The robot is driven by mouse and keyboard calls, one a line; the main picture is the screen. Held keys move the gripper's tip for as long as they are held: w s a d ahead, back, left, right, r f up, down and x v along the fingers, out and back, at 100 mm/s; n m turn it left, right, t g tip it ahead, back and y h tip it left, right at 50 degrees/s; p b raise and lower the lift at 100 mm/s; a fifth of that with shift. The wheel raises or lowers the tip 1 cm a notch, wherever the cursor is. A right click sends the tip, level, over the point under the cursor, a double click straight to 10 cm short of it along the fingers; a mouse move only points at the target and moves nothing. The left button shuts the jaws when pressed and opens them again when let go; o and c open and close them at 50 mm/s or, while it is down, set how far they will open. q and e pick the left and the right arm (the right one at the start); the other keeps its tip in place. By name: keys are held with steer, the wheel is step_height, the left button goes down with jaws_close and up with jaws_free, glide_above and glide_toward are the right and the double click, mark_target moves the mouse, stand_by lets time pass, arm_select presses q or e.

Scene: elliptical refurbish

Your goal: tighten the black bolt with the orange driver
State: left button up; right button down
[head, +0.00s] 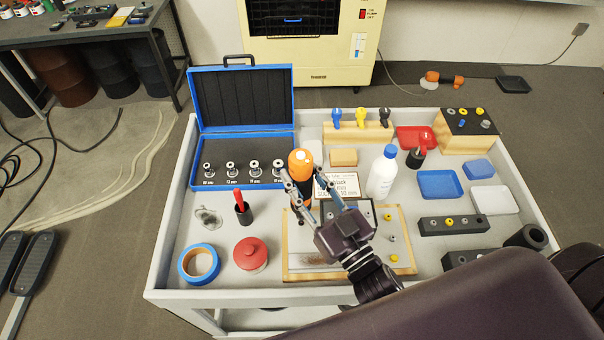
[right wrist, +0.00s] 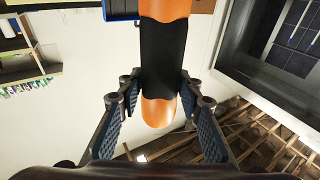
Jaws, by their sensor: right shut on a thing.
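The orange driver (head: 301,161) stands about upright over the left part of the wooden-edged work board (head: 290,262). My right gripper (head: 304,186) is shut on the driver. In the right wrist view the driver, orange with a black band (right wrist: 163,55), runs between the two fingers of the gripper (right wrist: 160,98). The driver's lower end is partly hidden by the fingers, so I cannot tell whether it touches anything. I cannot clearly make out the black bolt; a printed card (head: 337,186) starting "Black" stands behind the gripper. My left gripper is not in view.
An open blue case (head: 240,128) with several sockets stands at the back left of the cart. A blue tape roll (head: 199,264), red lidded pot (head: 250,254) and white bottle (head: 382,176) stand around the board. Trays and bolt blocks (head: 454,224) fill the right side.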

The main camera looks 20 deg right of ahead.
mark_target(302, 155)
steer(key=shift+f, duration=0.45)
stand_by(1.0)
steer(key=shift+r, duration=0.15)
step_height(302, 155, up, 9)
steer(key=p, duration=0.9)
steer(key=shift+r+p, duration=0.1)
steer(key=shift+p, duration=0.25)
